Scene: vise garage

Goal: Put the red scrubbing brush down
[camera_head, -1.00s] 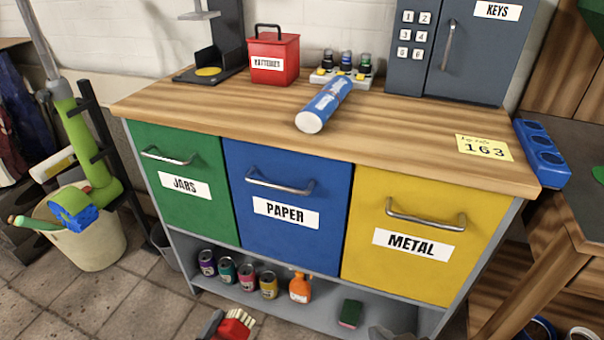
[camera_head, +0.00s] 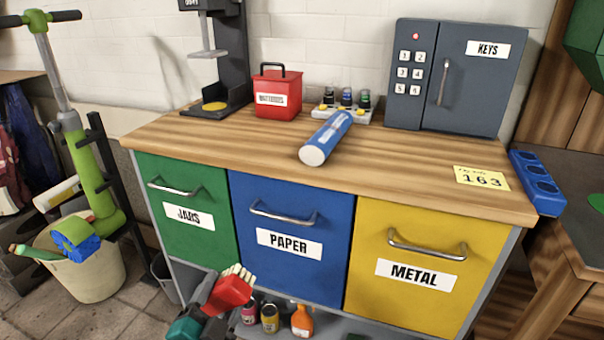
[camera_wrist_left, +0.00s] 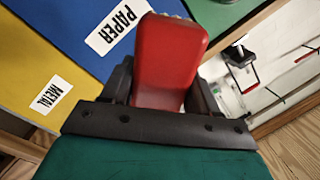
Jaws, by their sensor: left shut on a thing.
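The red scrubbing brush (camera_head: 232,290), with pale bristles, is in the lower part of the head view, in front of the cabinet and below the paper drawer. My left gripper (camera_head: 212,296) is shut on it. The left wrist view shows the red brush (camera_wrist_left: 168,55) between the two dark fingers of the gripper (camera_wrist_left: 160,92). The brush is held up in the air, tilted. My right gripper is not in view.
The wooden worktop (camera_head: 400,170) carries a blue canister (camera_head: 327,138) lying down, a red batteries box (camera_head: 277,95), a yellow note (camera_head: 481,178) and a grey key safe (camera_head: 455,80). Its middle front is mostly clear. Cans and an orange bottle (camera_head: 302,321) stand on the lower shelf.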

